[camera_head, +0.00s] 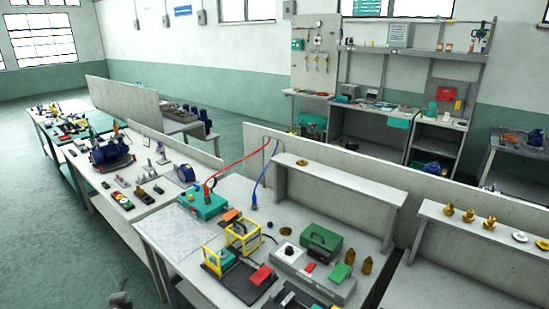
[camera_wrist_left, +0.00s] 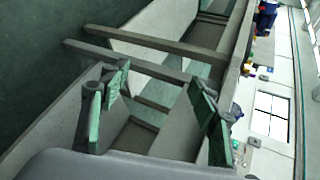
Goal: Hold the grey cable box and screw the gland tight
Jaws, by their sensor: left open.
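On the near bench in the head view lies a long grey box (camera_head: 338,291) with a black knob on a white disc at its left end and small red and green blocks on it. I cannot tell whether it is the cable box, and I cannot make out a gland. My left gripper (camera_head: 120,299) shows only in part at the bottom edge, over the floor left of the bench and away from the box. In the left wrist view my left gripper (camera_wrist_left: 160,115) is open and empty, with its green-padded fingers wide apart. My right gripper is not in view.
The near bench (camera_head: 160,229) also holds a teal box (camera_head: 203,204), a yellow-framed fixture (camera_head: 243,237), a dark green case (camera_head: 321,241) and brass parts (camera_head: 367,264). A raised shelf (camera_head: 345,182) stands along its back. Open floor (camera_head: 70,255) lies to the left.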

